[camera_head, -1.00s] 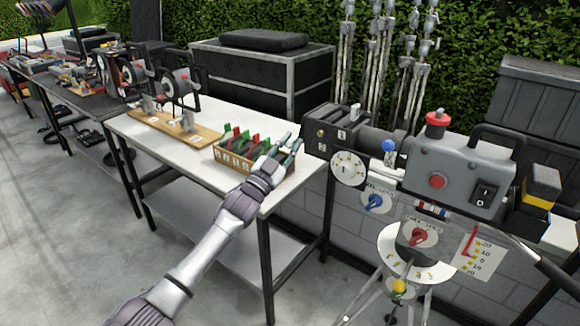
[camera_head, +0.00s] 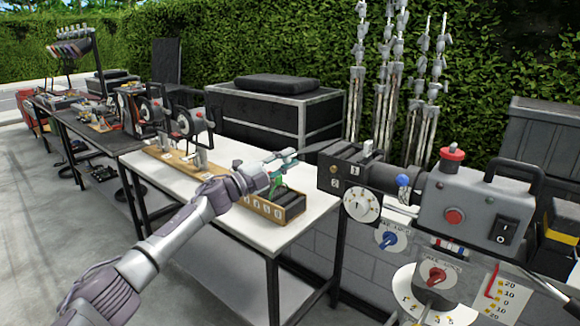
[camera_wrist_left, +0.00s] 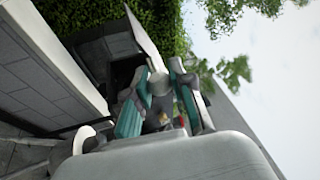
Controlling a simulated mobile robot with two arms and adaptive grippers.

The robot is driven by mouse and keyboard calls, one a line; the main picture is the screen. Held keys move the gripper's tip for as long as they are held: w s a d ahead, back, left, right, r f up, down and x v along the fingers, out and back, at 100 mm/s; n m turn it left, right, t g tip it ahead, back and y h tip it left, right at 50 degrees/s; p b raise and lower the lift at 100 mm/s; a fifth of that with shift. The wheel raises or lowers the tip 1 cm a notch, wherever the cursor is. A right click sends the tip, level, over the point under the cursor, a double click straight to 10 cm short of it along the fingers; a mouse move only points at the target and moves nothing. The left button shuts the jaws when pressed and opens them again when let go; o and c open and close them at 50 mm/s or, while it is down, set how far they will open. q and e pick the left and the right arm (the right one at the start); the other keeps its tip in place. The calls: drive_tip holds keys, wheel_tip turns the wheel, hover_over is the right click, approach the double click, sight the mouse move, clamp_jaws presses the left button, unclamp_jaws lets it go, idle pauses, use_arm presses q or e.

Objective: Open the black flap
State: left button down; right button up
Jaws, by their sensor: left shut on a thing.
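A thin dark plate, which looks like the black flap (camera_head: 322,146), juts out to the left from the top front edge of the dark box-shaped front (camera_head: 345,172) of the grey machine (camera_head: 465,208). My left gripper (camera_head: 283,160) is shut at the plate's free end, level with the box's top. In the left wrist view the flap (camera_wrist_left: 147,38) shows as a pale pointed sheet above my left gripper (camera_wrist_left: 158,95), beside a dark hollow. The exact contact is small and partly hidden by the fingers. My right gripper is not in view.
A wooden tray (camera_head: 280,216) with black and green pieces stands on the white table (camera_head: 235,222) below my left gripper. Metal stands (camera_head: 425,90) and a dark case (camera_head: 272,117) stand behind. A round dial (camera_head: 361,204) sits below the dark box.

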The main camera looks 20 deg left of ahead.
use_arm(q)
drive_tip(key=r+m, duration=0.1)
drive_tip(key=r+m+g+p, duration=0.1)
drive_tip(key=m, duration=0.1)
drive_tip(key=shift+w+a+r, duration=0.1)
drive_tip(key=shift+a, duration=0.2)
drive_tip(key=shift+r+m+g, duration=0.35)
drive_tip(key=shift+m+g, duration=0.15)
drive_tip(key=shift+m, duration=0.4)
drive_tip(key=c, duration=1)
unclamp_jaws()
drive_tip(key=v, duration=1.2)
